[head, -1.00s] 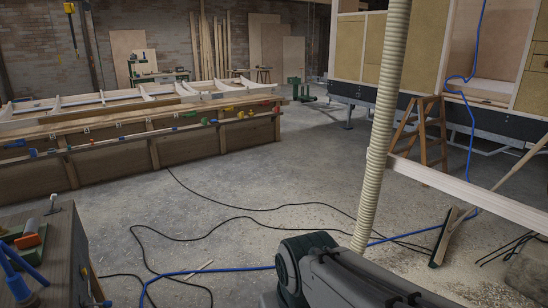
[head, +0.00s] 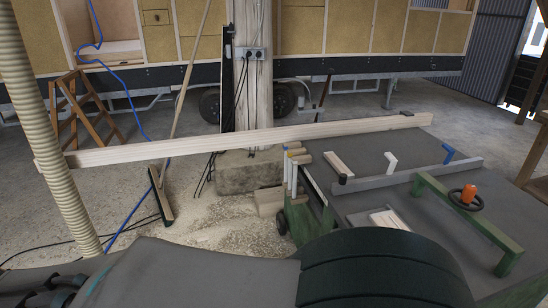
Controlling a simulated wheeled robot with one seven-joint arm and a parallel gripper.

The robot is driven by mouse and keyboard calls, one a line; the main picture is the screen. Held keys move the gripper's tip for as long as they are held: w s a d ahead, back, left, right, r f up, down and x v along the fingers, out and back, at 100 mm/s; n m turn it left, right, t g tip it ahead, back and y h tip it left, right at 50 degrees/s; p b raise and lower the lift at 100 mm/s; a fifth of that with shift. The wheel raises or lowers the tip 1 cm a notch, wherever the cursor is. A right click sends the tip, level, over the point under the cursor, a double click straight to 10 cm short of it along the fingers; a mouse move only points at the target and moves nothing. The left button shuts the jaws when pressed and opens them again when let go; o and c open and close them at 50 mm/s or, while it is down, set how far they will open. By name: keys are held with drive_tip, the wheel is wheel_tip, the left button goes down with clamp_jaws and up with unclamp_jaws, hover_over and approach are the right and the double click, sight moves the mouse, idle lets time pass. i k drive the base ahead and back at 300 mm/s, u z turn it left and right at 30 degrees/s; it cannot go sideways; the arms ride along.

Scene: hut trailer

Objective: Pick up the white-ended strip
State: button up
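Several thin upright strips (head: 291,172) stand close together at the left end of the grey machine table, by its green frame. Their ends look differently coloured, with white, yellow and blue tones. They are small in the head view, and I cannot tell for certain which one is white-ended. Their lower parts are partly hidden. My gripper is not in view; only dark rounded parts of my own arm show at the bottom, well in front of the strips.
A long pale board (head: 250,142) crosses over the grey table (head: 425,228) and sticks out leftward. A grey fence (head: 410,175), a green bar (head: 460,220) with an orange knob (head: 468,193), and a cream hose (head: 45,130) are obstacles. A broom (head: 163,195) leans near a post.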

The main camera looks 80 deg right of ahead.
sight(337, 164)
drive_tip(key=z, duration=1.65)
drive_tip(key=i, duration=2.25)
drive_tip(key=z, duration=2.9)
drive_tip(key=i, duration=1.05)
